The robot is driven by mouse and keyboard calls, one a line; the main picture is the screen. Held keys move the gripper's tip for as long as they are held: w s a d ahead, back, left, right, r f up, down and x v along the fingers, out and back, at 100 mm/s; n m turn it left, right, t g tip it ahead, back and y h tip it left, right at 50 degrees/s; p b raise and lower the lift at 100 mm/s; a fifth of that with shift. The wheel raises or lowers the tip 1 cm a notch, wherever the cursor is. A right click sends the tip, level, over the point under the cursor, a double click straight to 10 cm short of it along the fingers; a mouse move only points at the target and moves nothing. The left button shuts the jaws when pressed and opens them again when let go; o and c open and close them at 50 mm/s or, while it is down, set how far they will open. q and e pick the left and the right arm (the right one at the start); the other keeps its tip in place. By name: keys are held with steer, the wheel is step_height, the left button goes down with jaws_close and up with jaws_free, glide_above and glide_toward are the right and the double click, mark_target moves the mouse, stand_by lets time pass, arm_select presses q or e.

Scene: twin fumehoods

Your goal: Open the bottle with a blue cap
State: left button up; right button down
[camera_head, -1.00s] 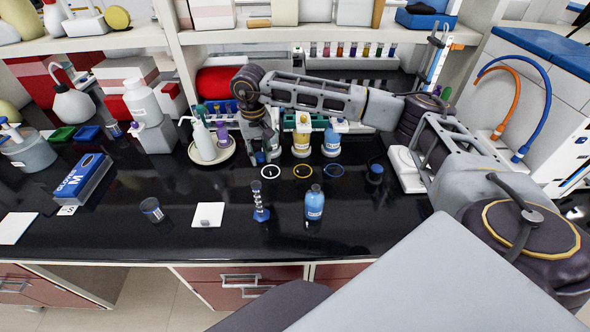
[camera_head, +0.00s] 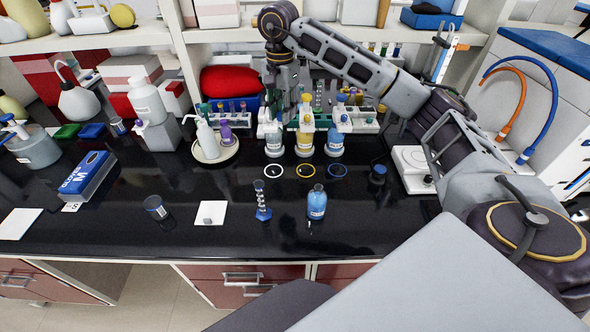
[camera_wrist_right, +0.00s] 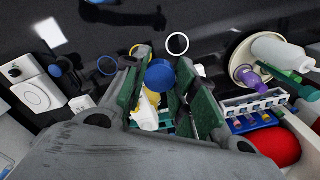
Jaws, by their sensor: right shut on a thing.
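My right gripper (camera_head: 282,112) is at the back of the bench, fingers pointing down, above a clear bottle with a white label (camera_head: 273,142). In the right wrist view its green-padded fingers (camera_wrist_right: 158,80) are shut on a round blue cap (camera_wrist_right: 160,75). Whether the cap touches a bottle is hidden. A yellow bottle (camera_head: 305,138) and a blue bottle (camera_head: 336,141) stand to the right of the clear one. Another blue bottle (camera_head: 317,205) stands nearer the front edge. My left gripper is not in view.
White, yellow and blue rings (camera_head: 306,171) lie in front of the back bottles. A white dispenser bottle (camera_head: 206,140) stands on a round tray to the left. Tube racks stand behind.

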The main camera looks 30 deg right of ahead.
steer(key=shift+s+d+r+m, duration=0.4)
steer(key=shift+d+m, duration=0.05)
steer(key=shift+m, duration=0.7)
steer(key=shift+s+d+r+m, duration=0.35)
steer(key=shift+s+d+m, duration=0.05)
steer(key=shift+m, duration=0.8)
steer(key=shift+s+d+r+m, duration=0.4)
steer(key=shift+d+m, duration=0.05)
steer(key=shift+m, duration=0.7)
steer(key=shift+f, duration=0.1)
step_height(320, 180, down, 24)
steer(key=shift+r+p, duration=0.15)
steer(key=shift+p, duration=0.95)
